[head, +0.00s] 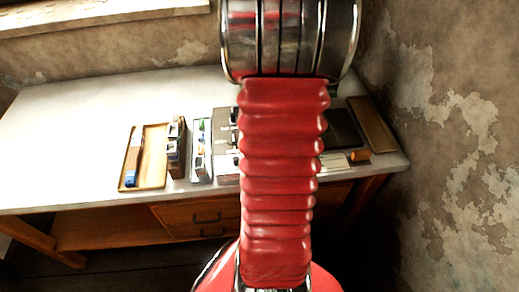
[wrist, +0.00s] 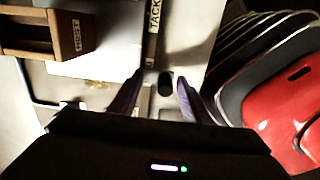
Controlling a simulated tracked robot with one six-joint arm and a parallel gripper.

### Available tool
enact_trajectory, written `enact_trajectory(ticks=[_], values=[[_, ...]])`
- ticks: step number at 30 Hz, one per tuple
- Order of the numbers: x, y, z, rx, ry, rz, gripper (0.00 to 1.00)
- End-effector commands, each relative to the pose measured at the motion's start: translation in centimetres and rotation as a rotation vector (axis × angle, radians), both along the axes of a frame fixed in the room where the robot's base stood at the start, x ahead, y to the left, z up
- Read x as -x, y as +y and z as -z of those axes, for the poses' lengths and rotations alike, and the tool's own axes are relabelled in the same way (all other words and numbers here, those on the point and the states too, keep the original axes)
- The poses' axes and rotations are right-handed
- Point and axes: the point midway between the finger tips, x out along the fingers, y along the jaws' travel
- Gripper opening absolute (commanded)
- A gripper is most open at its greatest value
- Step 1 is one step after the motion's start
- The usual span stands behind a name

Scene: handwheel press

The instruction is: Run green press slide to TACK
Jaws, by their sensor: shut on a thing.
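In the wrist view, my gripper (wrist: 160,98) has its two dark purple fingers on either side of a small dark knob (wrist: 166,83), closed on it. The knob sits on a pale surface, below a strip with the label TACK (wrist: 153,18). My fingers partly hide what lies around the knob. In the head view, a narrow pale unit with green parts (head: 201,150) stands on the table, and I cannot tell for sure that it is the green press. My gripper is not visible there; my red arm covers the middle of the picture.
The white table (head: 75,115) is clear at left. A wooden tray (head: 155,157) holds a blue-handled tool (head: 131,176). A wooden unit (head: 177,148) and a grey unit (head: 224,142) flank the pale one.

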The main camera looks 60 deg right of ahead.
Motion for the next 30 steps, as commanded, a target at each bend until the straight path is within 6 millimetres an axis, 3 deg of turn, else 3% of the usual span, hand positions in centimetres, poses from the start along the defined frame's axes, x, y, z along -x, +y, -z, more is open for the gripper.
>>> enact_trajectory(ticks=[1, 15, 28, 29, 30], values=[[1.1, 0.7, 0.8, -0.030, 0.021, 0.002, 0.30], [4.0, -1.8, 0.8, -0.030, 0.020, 0.000, 0.30], [4.3, -2.1, 0.8, -0.030, 0.020, -0.003, 0.29], [4.3, -2.1, 0.8, -0.030, 0.020, -0.003, 0.45], [4.3, -2.1, 0.8, -0.030, 0.019, -0.003, 0.48]])
